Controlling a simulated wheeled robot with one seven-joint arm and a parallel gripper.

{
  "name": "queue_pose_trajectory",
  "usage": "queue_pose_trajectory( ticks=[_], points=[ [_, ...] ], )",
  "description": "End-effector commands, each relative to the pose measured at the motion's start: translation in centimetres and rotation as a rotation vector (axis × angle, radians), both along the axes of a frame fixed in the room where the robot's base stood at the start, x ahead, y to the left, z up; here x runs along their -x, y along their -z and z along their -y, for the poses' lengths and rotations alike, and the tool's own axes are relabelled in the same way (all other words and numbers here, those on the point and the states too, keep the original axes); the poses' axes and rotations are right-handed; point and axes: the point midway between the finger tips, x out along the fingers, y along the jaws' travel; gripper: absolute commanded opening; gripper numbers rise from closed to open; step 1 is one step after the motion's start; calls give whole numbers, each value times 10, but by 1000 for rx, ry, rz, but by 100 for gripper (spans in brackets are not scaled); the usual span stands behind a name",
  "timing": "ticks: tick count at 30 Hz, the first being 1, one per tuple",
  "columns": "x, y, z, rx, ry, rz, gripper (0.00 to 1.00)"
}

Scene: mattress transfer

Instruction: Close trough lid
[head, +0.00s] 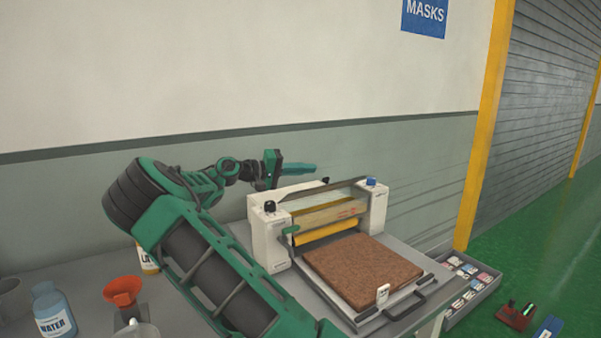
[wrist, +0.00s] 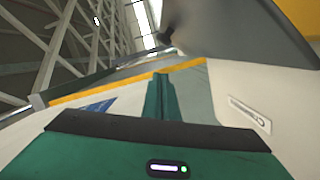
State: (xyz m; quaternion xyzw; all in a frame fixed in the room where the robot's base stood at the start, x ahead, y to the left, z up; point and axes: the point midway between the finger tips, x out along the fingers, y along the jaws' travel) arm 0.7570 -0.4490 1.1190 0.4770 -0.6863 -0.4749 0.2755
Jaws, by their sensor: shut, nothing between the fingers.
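The machine with the trough stands on the table in the head view, with white end housings (head: 268,235) and a yellow roller (head: 325,232) between them. A thin dark-edged panel (head: 325,188), which looks like the trough lid, runs along its top and looks raised above the tan trough front (head: 330,213). Its exact angle is hard to tell. My gripper (head: 312,168) is above the back left of the machine, its green fingers shut and empty, pointing right. In the wrist view the shut fingers (wrist: 160,95) point away beside a large grey panel (wrist: 235,30) close by; I cannot tell whether they touch.
A brown textured slab (head: 362,268) lies on the bed before the roller, with a black handle (head: 405,305) at its front. An orange funnel (head: 122,290) and a water bottle (head: 53,312) stand left. A tray of small items (head: 470,290) is right. The wall is close behind.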

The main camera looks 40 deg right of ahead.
Motion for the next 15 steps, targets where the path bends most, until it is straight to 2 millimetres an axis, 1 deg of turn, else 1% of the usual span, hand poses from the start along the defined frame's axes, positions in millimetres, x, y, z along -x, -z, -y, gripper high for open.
queue_pose_trajectory(
  ticks=[1, 7, 15],
  points=[
    [5, -1, -1, 6, 1, 45, 0],
    [23, -1, -5, 51, 1, 230, 0],
    [44, 4, -10, 110, 1, 478, 0]
  ],
)
